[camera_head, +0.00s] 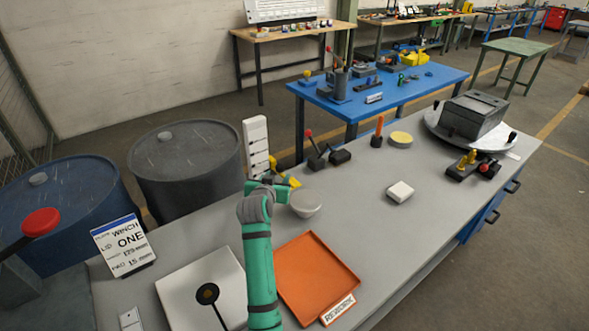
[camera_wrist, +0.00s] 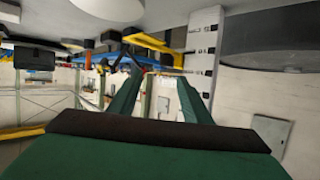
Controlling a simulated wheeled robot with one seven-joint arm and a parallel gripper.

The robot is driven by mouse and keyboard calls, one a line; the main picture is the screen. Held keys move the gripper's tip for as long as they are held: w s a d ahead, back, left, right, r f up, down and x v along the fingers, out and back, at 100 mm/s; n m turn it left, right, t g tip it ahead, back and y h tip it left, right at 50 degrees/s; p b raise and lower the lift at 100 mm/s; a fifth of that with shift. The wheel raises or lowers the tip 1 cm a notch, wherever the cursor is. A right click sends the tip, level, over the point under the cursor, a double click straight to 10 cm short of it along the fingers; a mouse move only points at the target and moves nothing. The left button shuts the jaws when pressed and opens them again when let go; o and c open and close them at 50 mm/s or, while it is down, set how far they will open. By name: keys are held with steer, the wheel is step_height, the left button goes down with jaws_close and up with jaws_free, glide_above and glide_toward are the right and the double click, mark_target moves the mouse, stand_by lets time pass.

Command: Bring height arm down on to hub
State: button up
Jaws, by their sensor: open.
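A white upright column (camera_head: 256,145) with dark marks stands behind my arm in the head view. A yellow arm (camera_head: 291,181) sticks out low beside it and looks like the height arm. In the wrist view the column (camera_wrist: 204,50) is at right of centre and the yellow arm (camera_wrist: 152,43) reaches left from it, beyond my fingertips. My gripper (camera_wrist: 158,78) is open, with nothing seen between its fingers. In the head view my wrist covers part of the column's foot. I cannot pick out the hub for certain.
A white bowl (camera_head: 305,204) stands just right of my wrist. An orange tray (camera_head: 312,262) and a white plate (camera_head: 190,292) flank my forearm. Levers with red and orange knobs (camera_head: 379,128) stand farther back. The bench's middle right is mostly clear around a small white block (camera_head: 400,191).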

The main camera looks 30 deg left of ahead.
mark_target(279, 167)
steer(key=x, duration=0.5)
steer(key=a+x, duration=0.1)
steer(key=x, duration=0.4)
steer(key=shift+w+a, duration=0.1)
steer(key=shift+a, duration=0.25)
